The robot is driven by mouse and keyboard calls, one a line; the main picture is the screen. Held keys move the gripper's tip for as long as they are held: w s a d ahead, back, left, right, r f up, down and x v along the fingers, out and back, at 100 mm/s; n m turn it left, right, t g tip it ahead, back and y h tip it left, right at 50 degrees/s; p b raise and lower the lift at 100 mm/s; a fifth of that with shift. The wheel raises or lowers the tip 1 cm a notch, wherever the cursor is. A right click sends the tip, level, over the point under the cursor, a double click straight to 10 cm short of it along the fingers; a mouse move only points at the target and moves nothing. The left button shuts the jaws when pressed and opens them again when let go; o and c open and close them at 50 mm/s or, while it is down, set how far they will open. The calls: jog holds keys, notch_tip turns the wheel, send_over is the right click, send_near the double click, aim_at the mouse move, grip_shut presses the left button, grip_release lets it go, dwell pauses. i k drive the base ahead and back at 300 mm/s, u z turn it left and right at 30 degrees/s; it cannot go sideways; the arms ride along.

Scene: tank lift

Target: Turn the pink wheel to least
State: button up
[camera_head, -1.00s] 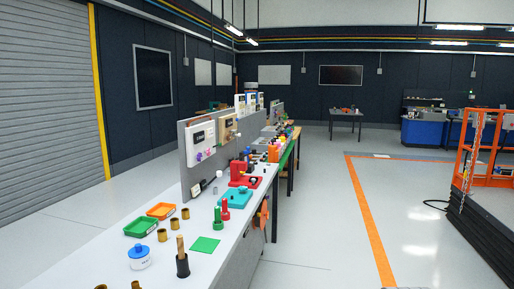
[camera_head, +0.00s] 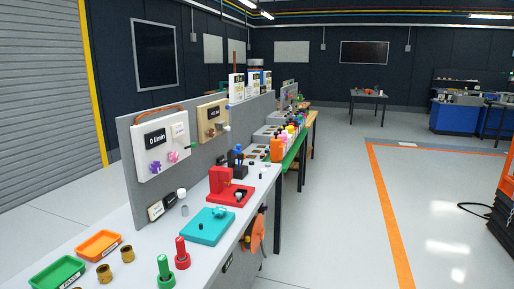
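A small pink wheel (camera_head: 173,157) sits low on a white panel (camera_head: 148,172) fixed to the grey upright board at the left. A purple wheel (camera_head: 155,167) is just left of it on the same panel. A dark display (camera_head: 155,138) above them reads what looks like "0 l/min". The exact setting of the pink wheel is too small to tell. My gripper is not in view.
The white bench (camera_head: 150,245) runs away from me, with an orange tray (camera_head: 99,245), green tray (camera_head: 58,274), red and green pegs, a teal block (camera_head: 208,226) and a red fixture (camera_head: 231,190) in front of the board. An orange wheel (camera_head: 258,232) juts from the bench's front side. Floor right of the bench is clear.

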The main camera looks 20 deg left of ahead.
aim_at(173, 157)
jog(key=u, duration=0.55)
jog(key=i, duration=1.2)
jog(key=u, duration=1.3)
jog(key=i, duration=0.35)
jog(key=u, duration=0.05)
jog(key=k, duration=0.75)
jog(key=u, duration=0.2)
jog(key=i, duration=0.75)
jog(key=z, duration=0.1)
